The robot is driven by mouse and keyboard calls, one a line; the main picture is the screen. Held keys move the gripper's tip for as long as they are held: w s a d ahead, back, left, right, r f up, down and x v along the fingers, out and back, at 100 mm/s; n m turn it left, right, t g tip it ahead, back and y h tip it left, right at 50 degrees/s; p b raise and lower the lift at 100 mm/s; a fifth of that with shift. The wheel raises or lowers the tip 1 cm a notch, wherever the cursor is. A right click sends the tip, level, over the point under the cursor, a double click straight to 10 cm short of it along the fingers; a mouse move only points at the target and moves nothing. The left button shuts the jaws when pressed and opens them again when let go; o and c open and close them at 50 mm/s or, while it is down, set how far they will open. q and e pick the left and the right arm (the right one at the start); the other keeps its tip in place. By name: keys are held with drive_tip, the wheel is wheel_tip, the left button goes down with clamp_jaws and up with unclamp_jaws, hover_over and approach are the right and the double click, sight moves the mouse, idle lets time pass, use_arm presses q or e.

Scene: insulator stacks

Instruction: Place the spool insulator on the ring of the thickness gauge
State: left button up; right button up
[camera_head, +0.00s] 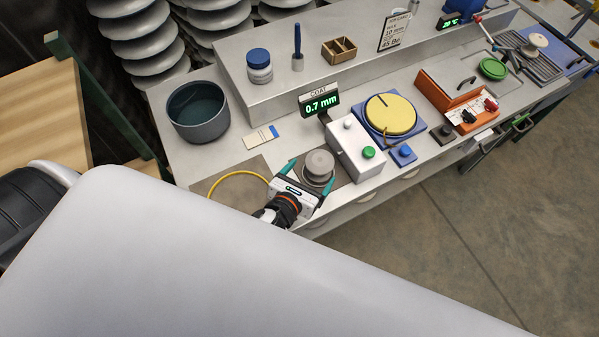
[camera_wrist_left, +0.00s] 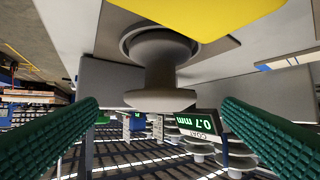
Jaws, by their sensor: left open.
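The grey spool insulator (camera_head: 319,163) stands upright on the bench beside the white gauge box (camera_head: 352,143). In the left wrist view the spool (camera_wrist_left: 165,70) appears upside down, its base within a dark round ring (camera_wrist_left: 128,42). The thickness gauge's display (camera_head: 319,102) reads 0.7 mm in green. My left gripper (camera_head: 309,174) is open, with its green fingers on either side of the spool. In the left wrist view the fingers (camera_wrist_left: 160,110) are wide apart, with gaps to the spool. My right gripper is not in view.
A dark bowl (camera_head: 198,112) and a small card (camera_head: 260,137) lie to the left. A yellow disc (camera_head: 390,114) on a blue base and an orange box (camera_head: 461,106) stand to the right. A raised shelf (camera_head: 350,65) runs along the back.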

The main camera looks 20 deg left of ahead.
use_arm(q)
drive_tip(key=v, duration=0.5)
drive_tip(key=shift+b, duration=0.3)
drive_tip(key=shift+s+r, duration=0.3)
drive_tip(key=shift+s, duration=0.35)
